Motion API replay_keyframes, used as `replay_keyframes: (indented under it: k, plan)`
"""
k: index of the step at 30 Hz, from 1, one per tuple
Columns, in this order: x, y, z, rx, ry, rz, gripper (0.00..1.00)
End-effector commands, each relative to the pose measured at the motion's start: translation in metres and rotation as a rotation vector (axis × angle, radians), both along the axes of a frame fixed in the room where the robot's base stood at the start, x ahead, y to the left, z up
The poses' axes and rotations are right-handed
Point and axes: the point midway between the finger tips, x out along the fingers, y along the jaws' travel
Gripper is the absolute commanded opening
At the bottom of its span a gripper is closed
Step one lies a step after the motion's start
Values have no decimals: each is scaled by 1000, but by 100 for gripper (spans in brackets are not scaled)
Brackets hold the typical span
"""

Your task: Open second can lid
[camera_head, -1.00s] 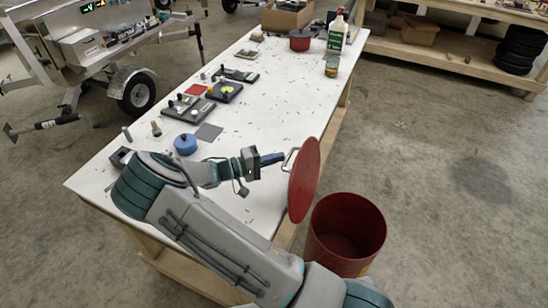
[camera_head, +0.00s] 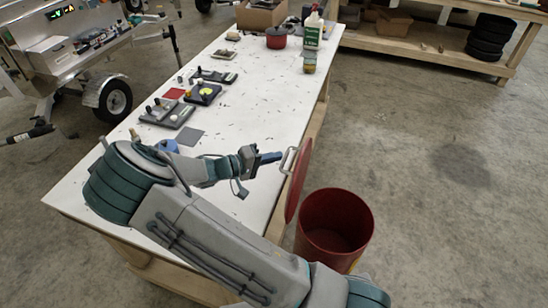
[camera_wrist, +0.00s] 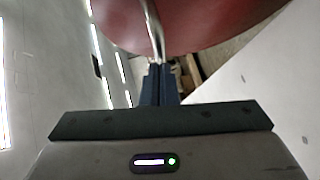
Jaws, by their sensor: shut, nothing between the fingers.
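The red can (camera_head: 335,230) stands on the floor beside the table's right side, its top open and its inside visible. Its round red lid (camera_head: 300,182) stands nearly upright, edge-on, at the can's left, by the table edge. I cannot tell whether the lid is joined to the can. The lid's metal handle (camera_head: 287,162) faces my gripper (camera_head: 277,157). My gripper is shut, with its blue fingertips at the handle but nothing held between them. In the wrist view the shut fingers (camera_wrist: 159,82) point at the handle (camera_wrist: 153,28) and the lid (camera_wrist: 205,22); contact is unclear.
The long white table (camera_head: 245,105) carries control boxes (camera_head: 167,112), a red pot (camera_head: 276,38) and a white bottle (camera_head: 312,32). A trailer wheel (camera_head: 112,100) is at left. Open concrete floor (camera_head: 430,170) lies right of the can.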

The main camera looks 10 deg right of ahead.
Motion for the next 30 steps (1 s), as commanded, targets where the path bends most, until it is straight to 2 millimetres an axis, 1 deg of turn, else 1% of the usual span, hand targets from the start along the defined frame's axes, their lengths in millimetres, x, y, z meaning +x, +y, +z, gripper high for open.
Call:
replay_keyframes:
  k: [5,7,9,12,15,18,24,30]
  plan:
    - [11,21,4,4,-4,0,0]
    - [15,34,6,5,-3,0,0]
    - [9,52,7,5,-2,1,0]
    - [4,74,11,5,-3,0,0]
    - [-1,93,15,4,-3,-2,0]
    - [-4,106,18,3,-1,-4,0]
    - [-8,122,22,2,-2,-5,0]
    - [-9,124,23,2,-1,-6,0]
